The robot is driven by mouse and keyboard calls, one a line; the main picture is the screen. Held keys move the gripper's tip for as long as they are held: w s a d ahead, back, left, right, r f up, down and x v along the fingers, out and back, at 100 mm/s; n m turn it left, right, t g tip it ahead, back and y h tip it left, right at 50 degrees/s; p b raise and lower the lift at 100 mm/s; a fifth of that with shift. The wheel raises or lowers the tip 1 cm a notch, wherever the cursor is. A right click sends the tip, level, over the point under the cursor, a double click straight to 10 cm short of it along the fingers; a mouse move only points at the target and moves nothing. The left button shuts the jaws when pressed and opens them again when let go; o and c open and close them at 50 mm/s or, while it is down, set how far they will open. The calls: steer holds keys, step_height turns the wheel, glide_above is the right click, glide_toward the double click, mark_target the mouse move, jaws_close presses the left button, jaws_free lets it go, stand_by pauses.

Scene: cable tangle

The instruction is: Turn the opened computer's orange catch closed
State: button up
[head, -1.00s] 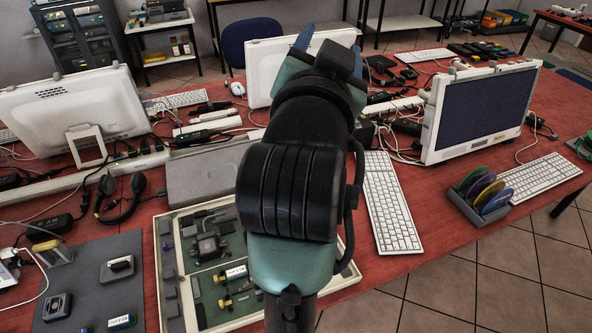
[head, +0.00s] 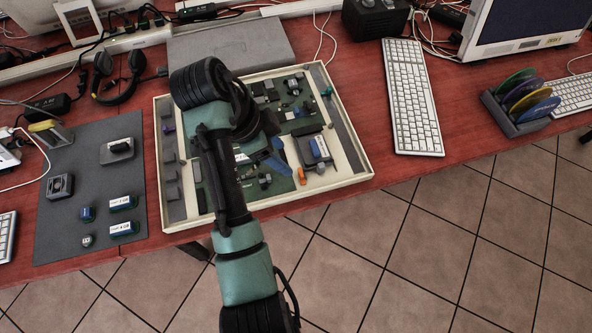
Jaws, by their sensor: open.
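The opened computer (head: 368,172) is a shallow cream case lying flat on the red table, its green boards and grey parts showing. A small orange piece (head: 302,176), which looks like the catch, stands out at its front right, beside a grey labelled module (head: 316,150). Another orange spot shows next to my fingers, and I cannot tell what it belongs to. My gripper (head: 277,160) is over the case, just left of the module and the orange piece. Its blue fingers look apart, with nothing visible held. My arm hides the middle left of the case.
A dark mat (head: 52,220) with several small parts lies left of the case. A white keyboard (head: 412,98) and a rack of discs (head: 520,105) are to the right. A headset (head: 118,80) and a grey slab (head: 225,45) lie behind. Tiled floor is in front.

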mark_target(300, 172)
steer(key=b+x, duration=0.2)
steer(key=x, duration=0.7)
steer(key=shift+f, duration=0.15)
jaws_close()
